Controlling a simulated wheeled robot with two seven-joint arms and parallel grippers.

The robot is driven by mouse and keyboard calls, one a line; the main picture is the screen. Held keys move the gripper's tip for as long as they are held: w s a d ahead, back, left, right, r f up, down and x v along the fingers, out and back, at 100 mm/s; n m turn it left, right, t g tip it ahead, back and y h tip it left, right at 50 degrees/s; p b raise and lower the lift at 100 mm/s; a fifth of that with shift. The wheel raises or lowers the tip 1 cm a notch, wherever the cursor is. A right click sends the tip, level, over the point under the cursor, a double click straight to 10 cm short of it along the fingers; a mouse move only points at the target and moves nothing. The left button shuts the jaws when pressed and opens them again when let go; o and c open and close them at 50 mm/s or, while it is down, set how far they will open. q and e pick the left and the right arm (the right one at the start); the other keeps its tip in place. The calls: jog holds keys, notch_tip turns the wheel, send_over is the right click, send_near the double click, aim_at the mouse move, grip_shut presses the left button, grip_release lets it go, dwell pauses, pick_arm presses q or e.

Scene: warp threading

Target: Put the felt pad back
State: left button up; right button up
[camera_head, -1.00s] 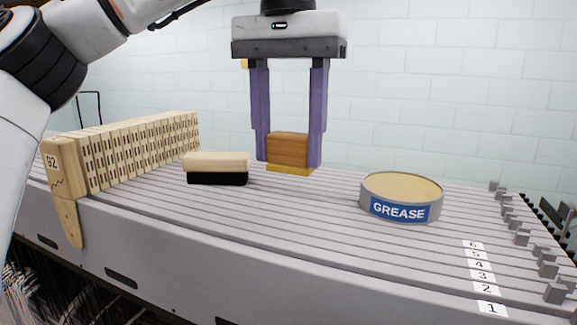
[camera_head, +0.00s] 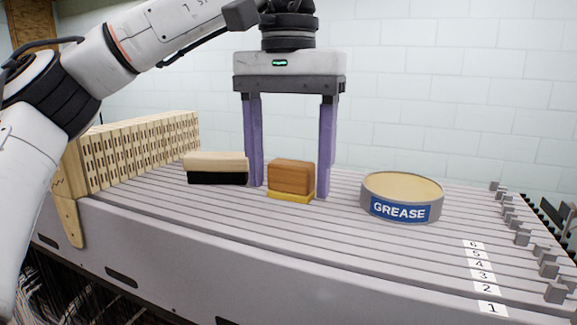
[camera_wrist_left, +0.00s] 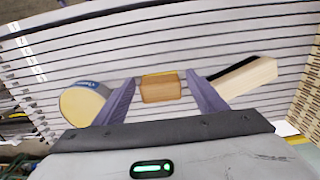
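The felt pad (camera_head: 291,178), a brown wooden block with a yellow layer underneath, rests flat on the grey slatted bed (camera_head: 330,262). It lies between the black-based brush (camera_head: 217,166) and the grease tin (camera_head: 401,197). My left gripper (camera_head: 289,190) is open, its two purple fingers down on either side of the pad with a gap on each side. The left wrist view also shows the pad (camera_wrist_left: 160,87) between the spread fingers (camera_wrist_left: 160,83), touching neither. My right gripper is not in view.
A row of pale slotted wooden blocks (camera_head: 140,150) stands at the left of the bed. Numbered labels (camera_head: 482,275) and small grey pegs (camera_head: 522,238) line the right end. The bed's front strip is clear.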

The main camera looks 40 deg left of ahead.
aim_at(289, 164)
pick_arm(q)
jog(key=shift+r, duration=0.15)
jog(key=shift+r, duration=3.75)
